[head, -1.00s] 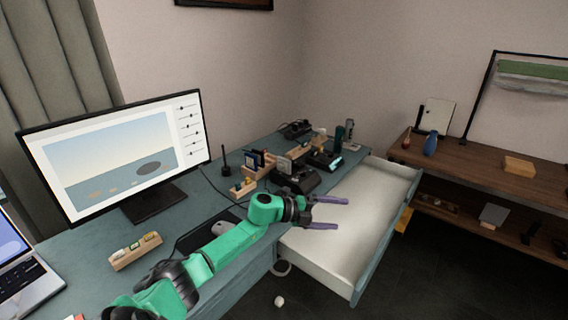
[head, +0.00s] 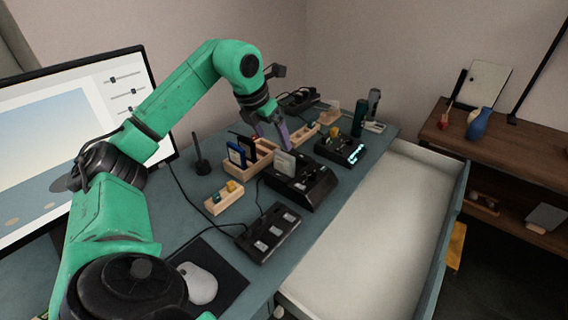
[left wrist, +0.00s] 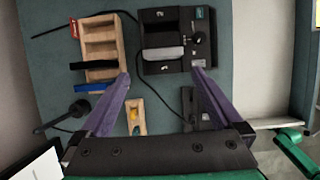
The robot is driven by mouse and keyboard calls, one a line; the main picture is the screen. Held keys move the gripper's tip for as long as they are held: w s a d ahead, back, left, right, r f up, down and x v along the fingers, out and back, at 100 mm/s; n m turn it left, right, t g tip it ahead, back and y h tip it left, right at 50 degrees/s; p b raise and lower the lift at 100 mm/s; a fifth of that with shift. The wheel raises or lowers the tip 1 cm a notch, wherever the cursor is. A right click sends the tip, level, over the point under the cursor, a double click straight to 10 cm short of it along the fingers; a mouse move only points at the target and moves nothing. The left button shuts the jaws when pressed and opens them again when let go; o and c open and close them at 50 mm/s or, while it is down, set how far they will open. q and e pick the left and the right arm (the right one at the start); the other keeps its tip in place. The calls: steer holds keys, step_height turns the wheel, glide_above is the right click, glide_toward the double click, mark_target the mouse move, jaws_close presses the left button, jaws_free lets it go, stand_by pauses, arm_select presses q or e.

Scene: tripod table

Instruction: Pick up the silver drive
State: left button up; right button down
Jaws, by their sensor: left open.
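The silver drive (head: 284,163) stands upright in a slot of a black dock (head: 312,190) on the desk. In the left wrist view the drive (left wrist: 163,53) shows from above as a pale bar across the black dock (left wrist: 160,28). My left gripper (head: 274,138) is above and behind the dock in the head view, with its purple fingers pointing down. In the left wrist view the left gripper (left wrist: 160,76) is open, its fingertips spread on either side of the drive's line, with nothing between them. My right gripper is in neither view.
A wooden rack (head: 257,158) holding dark and blue drives stands left of the dock. A small wooden block (head: 223,199), a black multi-slot device (head: 270,233) and a mouse (head: 197,283) are nearer. Another black dock (head: 340,149) is behind right. The open drawer (head: 372,235) is empty.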

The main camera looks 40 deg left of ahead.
mark_target(282, 156)
arm_select(q)
steer(key=x, duration=1.1)
steer(key=shift+w+d+f+p, duration=0.15)
steer(key=shift+d+f+p, duration=0.1)
steer(key=shift+d+p, duration=0.1)
steer(key=c, duration=1.2)
steer(key=shift+r, duration=0.1)
steer(key=shift+c, duration=0.2)
